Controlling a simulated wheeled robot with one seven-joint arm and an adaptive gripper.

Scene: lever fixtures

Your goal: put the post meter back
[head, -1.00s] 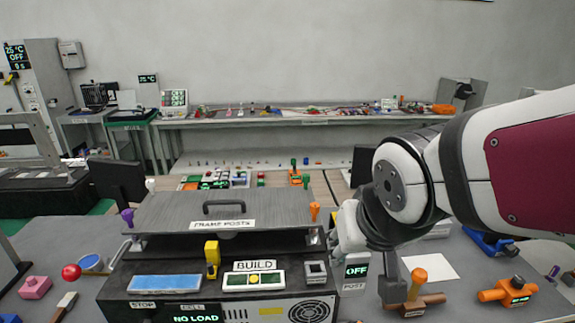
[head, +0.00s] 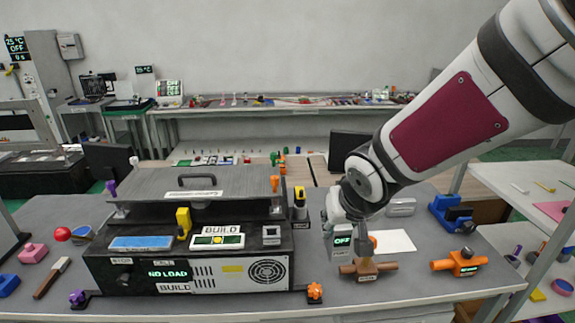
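The post meter (head: 342,241) is a small pale box with a lit display reading OFF and a label below it. It is at the end of my gripper (head: 352,236), which seems shut on it; the wrist and a dark finger hide part of the grip.
A yellow and black device (head: 300,204) stands at the machine's right end. A white sheet (head: 396,241), an orange fitting (head: 460,262) and a blue holder (head: 450,214) lie to the right. A shelf unit (head: 530,190) edges the far right. Some grey table is bare between them.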

